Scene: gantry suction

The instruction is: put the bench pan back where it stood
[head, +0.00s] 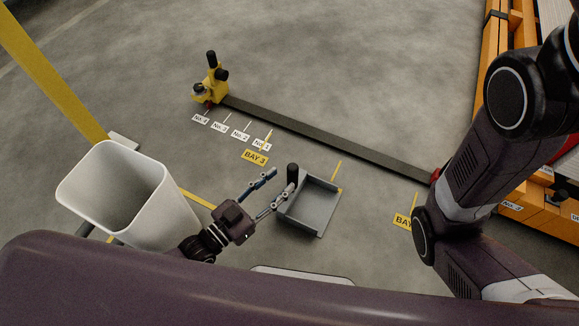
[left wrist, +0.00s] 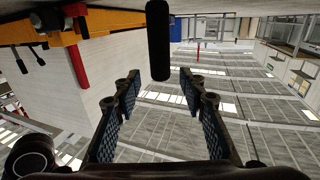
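The bench pan (head: 309,207) is a grey open tray with a raised rim and an upright black handle (head: 293,174) at its left corner. My left gripper (head: 275,187) is open, just left of the pan, its two fingers pointing at the handle. In the left wrist view the black handle (left wrist: 158,42) stands just beyond the open fingertips, in line with the gap; I see no grip on it. The pan's tray does not show there. My right arm fills the right of the head view, but its gripper is out of view.
A white bin (head: 150,213) stands close to my left arm. A dark rail (head: 320,135) runs behind the pan, with a yellow carriage (head: 213,84) at its far left end. Number labels and a yellow BAY 3 sign (head: 255,157) lie before it. Orange racking (head: 490,70) borders the right.

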